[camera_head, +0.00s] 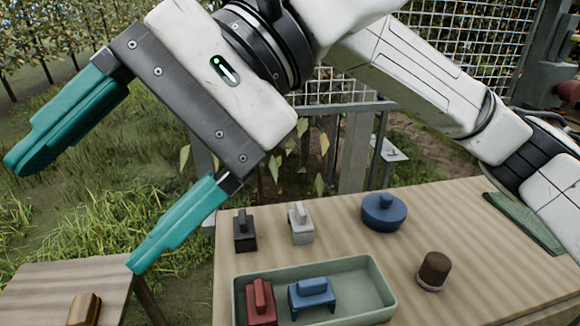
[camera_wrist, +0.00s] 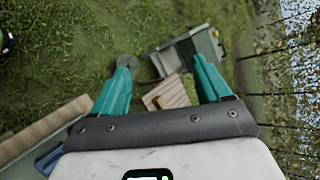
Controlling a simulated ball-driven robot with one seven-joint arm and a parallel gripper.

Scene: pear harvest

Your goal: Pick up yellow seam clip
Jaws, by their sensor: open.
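My gripper (camera_head: 76,216) is open and empty, its two teal fingers spread wide in the air at the upper left of the head view. In the wrist view the fingers (camera_wrist: 161,64) show nothing held between them. A small amber-yellow clip-like piece (camera_head: 84,309) lies on the small wooden table at the lower left of the head view, partly cut off by the bottom edge.
A larger wooden table (camera_head: 470,225) holds a black clip (camera_head: 244,231), a white clip (camera_head: 301,224), a blue round lidded piece (camera_head: 384,212) and a brown knob (camera_head: 434,271). Its green tray (camera_head: 378,283) holds red (camera_head: 261,303) and blue (camera_head: 312,297) clips. A grassy gap separates the small table (camera_head: 50,287).

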